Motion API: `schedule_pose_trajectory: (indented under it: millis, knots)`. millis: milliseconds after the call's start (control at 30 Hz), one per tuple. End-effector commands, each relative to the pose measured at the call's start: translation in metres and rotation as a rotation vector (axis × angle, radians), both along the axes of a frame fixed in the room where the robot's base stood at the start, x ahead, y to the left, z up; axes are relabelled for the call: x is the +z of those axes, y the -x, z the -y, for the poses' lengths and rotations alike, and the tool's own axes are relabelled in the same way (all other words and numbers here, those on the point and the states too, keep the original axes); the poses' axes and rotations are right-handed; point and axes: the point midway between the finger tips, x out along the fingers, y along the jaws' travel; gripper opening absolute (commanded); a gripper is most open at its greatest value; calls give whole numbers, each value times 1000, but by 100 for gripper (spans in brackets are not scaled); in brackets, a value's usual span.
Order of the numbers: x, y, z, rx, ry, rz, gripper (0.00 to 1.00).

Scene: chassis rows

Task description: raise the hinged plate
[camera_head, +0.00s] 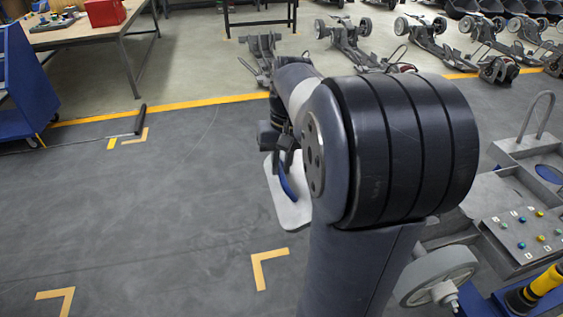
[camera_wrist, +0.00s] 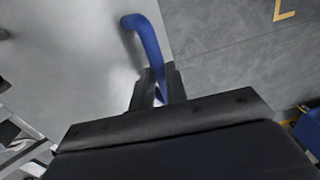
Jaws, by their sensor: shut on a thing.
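The hinged plate (camera_head: 292,213) is pale grey with rounded corners and lies partly behind my arm in the head view. It also fills much of the upper left of the wrist view (camera_wrist: 65,65). A curved blue handle (camera_head: 286,183) stands out from its face. My gripper (camera_head: 284,158) is at the upper end of this handle in the head view. In the wrist view my gripper (camera_wrist: 156,88) is shut on the handle (camera_wrist: 150,42). The hinge is hidden, and I cannot tell the plate's exact tilt.
A button panel (camera_head: 522,232), a wheel (camera_head: 440,275) and a yellow-and-black cylinder (camera_head: 537,290) stand at the right. A blue cart (camera_head: 25,85) and a workbench (camera_head: 90,35) are at the left. Several chassis (camera_head: 350,40) line the back. The floor at left is mostly clear.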

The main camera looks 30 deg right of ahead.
Motion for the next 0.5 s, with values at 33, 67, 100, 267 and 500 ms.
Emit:
schedule_pose_trajectory:
  millis: [33,67,100,267,500]
  knots:
    - [14,1,2,-6,-31,8,0]
    - [18,1,2,-5,-53,14,0]
    - [24,1,3,-7,-82,22,0]
    - [44,2,6,-6,-201,58,0]
    - [68,4,15,-4,-355,102,0]
